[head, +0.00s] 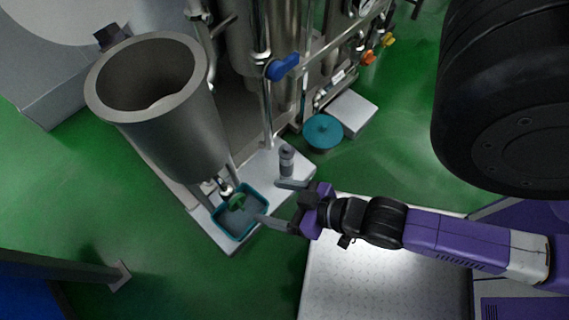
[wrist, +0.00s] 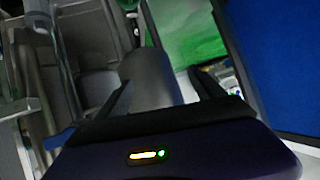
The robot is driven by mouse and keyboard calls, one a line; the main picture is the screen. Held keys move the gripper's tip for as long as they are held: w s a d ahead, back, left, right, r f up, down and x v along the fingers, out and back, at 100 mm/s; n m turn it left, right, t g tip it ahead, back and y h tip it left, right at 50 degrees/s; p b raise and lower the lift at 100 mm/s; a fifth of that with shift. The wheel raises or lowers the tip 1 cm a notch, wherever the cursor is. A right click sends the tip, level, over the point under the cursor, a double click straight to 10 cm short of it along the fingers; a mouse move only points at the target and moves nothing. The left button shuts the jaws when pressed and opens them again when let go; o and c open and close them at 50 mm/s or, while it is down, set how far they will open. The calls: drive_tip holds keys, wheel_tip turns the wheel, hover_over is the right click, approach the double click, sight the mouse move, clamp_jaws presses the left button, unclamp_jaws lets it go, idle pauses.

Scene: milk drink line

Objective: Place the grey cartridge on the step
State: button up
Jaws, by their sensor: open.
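A small grey upright cylinder (head: 286,158), which looks like the grey cartridge, stands on the pale ledge (head: 299,163) at the machine's foot in the head view. My gripper (head: 268,200) is open, its two fingers spread over the ledge. The upper finger is close to the cylinder's foot; I cannot tell if they touch. Nothing is clearly held. In the wrist view a grey rounded form (wrist: 150,72) shows between the fingers; I cannot tell if it is the cartridge. A pale tread-plate platform (head: 340,270), which looks like the step, lies below my arm.
A teal tray (head: 217,222) with a green item sits on the ledge under a large grey tank (head: 165,120). A teal round lid (head: 322,131) and a white box (head: 351,113) stand behind. Pipes and a blue-handled valve (head: 283,68) rise nearby. Green floor is open at left.

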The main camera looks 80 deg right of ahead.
drive_tip(key=s+a+r+n+t+y, duration=0.1)
drive_tip(key=a+r+n, duration=0.1)
drive_tip(key=r, duration=0.4)
drive_tip(key=s+a+r+n+t+y, duration=0.1)
drive_tip(key=r+t, duration=0.1)
drive_tip(key=r, duration=0.4)
drive_tip(key=shift+s+a+r+n, duration=0.25)
drive_tip(key=shift+s+a+n, duration=0.1)
drive_tip(key=shift+s+n, duration=0.05)
wheel_tip(320, 180, up, 18)
drive_tip(key=p, duration=1.8)
